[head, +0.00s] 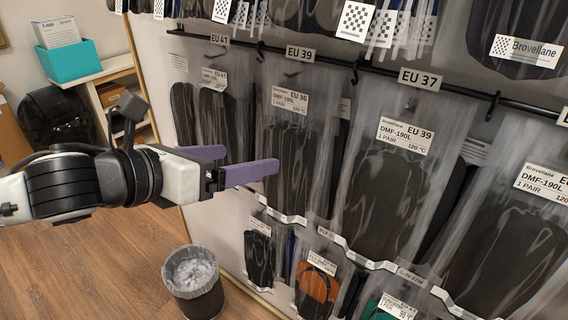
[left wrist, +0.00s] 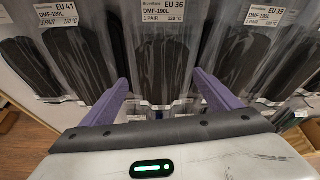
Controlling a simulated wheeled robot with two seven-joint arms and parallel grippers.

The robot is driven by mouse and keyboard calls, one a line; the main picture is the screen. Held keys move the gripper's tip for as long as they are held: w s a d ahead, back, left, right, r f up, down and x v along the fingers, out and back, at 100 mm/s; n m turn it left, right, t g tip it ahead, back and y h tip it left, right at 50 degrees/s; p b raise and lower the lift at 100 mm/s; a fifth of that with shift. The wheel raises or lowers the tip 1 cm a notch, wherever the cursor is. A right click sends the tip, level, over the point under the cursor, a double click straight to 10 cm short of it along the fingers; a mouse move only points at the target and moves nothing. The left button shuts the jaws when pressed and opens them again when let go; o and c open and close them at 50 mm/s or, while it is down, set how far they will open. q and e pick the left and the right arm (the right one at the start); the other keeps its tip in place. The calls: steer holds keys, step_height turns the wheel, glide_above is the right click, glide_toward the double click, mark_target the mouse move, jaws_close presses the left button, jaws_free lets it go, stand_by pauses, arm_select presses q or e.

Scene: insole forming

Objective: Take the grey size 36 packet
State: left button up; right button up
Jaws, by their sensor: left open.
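The size 36 packet (head: 300,150) is a clear bag with dark grey insoles and a white label reading EU 36, DMF-190L. It hangs from the rail under the shelf tag EU 39. In the left wrist view the EU 36 packet (left wrist: 165,65) is in the middle, between the fingers. My left gripper (head: 250,160) has two purple fingers, open and empty, pointing at the packet's left side in the head view. In the left wrist view the open fingers (left wrist: 160,82) frame its lower part. I cannot tell whether they touch it. My right gripper is not in view.
An EU 41 packet (head: 218,115) hangs to the left and an EU 39 packet (head: 385,190) to the right. A black rail (head: 430,85) with hooks runs above. Smaller packets hang below. A bin (head: 193,280) stands on the floor. A teal box (head: 68,62) is on a shelf.

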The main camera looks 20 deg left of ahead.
mark_target(280, 153)
arm_select(q)
steer(key=b+x, duration=0.1)
steer(key=x, duration=0.8)
steer(key=shift+w+d+f, duration=0.2)
steer(key=shift+d+f, duration=0.1)
steer(key=shift+d, duration=0.05)
steer(key=c, duration=1.5)
steer(key=shift+r, duration=0.15)
